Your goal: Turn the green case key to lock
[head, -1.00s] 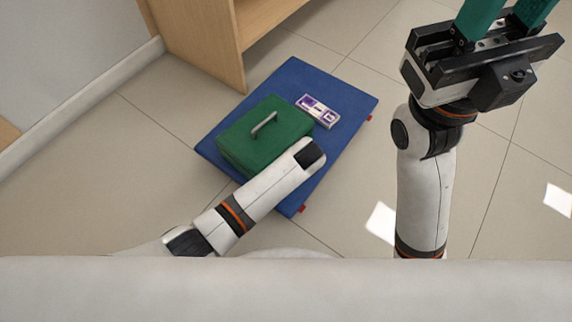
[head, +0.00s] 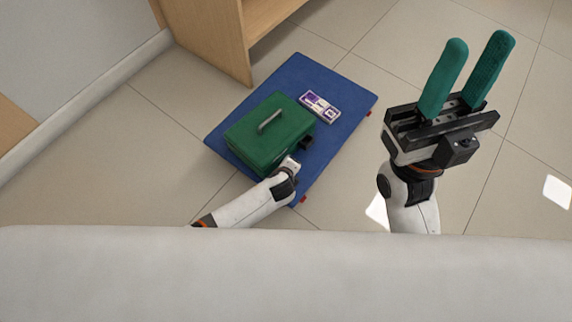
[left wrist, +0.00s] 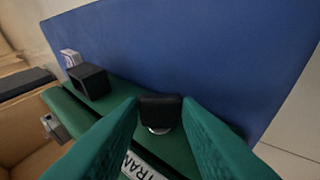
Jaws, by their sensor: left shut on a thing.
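The green case (head: 265,131) with a grey handle (head: 269,121) lies on the blue platform (head: 345,89). In the left wrist view, my left gripper (left wrist: 160,116) is shut on the black head of the key (left wrist: 160,107), between its two green fingers. A silvery round part shows just below the key head, at the case's side. In the head view the left fingertips are hidden by my arm at the case's near right side. My right gripper (head: 480,72) is raised at the right, its green fingers apart and empty.
A black block (left wrist: 88,82) juts from the case side, left of the key in the wrist view. A purple and white bundle (head: 320,106) lies on the platform behind the case. A wooden cabinet (head: 215,38) stands at the back left. Tiled floor at right is clear.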

